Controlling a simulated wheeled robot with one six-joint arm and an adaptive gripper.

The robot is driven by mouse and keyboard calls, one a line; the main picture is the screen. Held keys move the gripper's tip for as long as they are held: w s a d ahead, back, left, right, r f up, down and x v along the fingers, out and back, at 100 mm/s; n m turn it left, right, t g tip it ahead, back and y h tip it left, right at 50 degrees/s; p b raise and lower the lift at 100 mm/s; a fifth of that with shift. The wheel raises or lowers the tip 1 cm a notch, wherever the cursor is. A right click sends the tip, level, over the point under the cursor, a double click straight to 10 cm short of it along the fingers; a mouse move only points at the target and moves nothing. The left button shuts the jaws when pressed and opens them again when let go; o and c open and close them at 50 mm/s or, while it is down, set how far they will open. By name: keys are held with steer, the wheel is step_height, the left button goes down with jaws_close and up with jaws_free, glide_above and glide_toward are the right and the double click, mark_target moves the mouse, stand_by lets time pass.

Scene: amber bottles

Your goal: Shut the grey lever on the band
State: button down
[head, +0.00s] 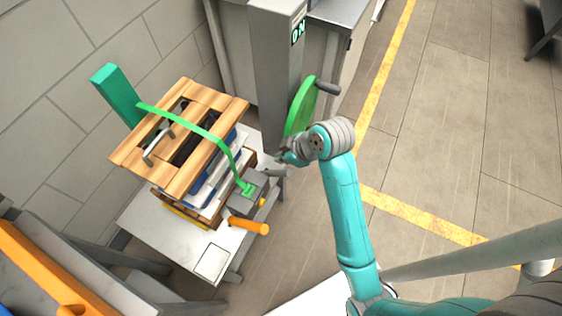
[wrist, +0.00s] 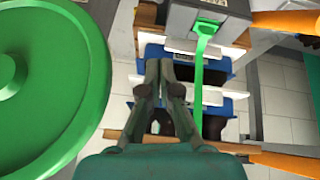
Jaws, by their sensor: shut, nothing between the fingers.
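A green band (head: 208,135) runs over a stack of wooden slats and trays and ends at a grey box (head: 248,194) on the white table. In the wrist view the band (wrist: 198,85) hangs down from the grey box (wrist: 215,14). A short grey bar (head: 274,172) shows beside the box, close to my gripper; I cannot tell whether it is the lever or how it is set. My gripper (head: 282,157) is above and to the right of the box. In the wrist view my gripper (wrist: 164,66) is shut and empty, with its fingers together.
A large green wheel (head: 301,108) on a grey column (head: 275,60) stands right beside my gripper; the wheel (wrist: 45,80) fills the left of the wrist view. An orange handle (head: 249,227) sticks out in front of the box. The white table (head: 160,235) has bare space in front.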

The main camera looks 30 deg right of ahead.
mark_target(290, 175)
steer(key=w+f, duration=0.1)
steer(key=f, duration=0.2)
steer(key=w+f, duration=0.1)
steer(key=f, duration=0.2)
steer(key=a+f, duration=0.1)
steer(key=f, duration=0.2)
steer(key=shift+w+f, duration=0.3)
steer(key=shift+w, duration=0.1)
steer(key=shift+s+d+f, duration=0.35)
steer(key=shift+d+f, duration=0.1)
steer(key=shift+f, duration=0.1)
steer(key=shift+s+d+f+t+y, duration=0.7)
steer(key=shift+s+f+t, duration=0.2)
steer(key=shift+s+f, duration=0.1)
steer(key=shift+s+d+f, duration=0.3)
steer(key=shift+s+f, duration=0.1)
steer(key=shift+f, duration=0.05)
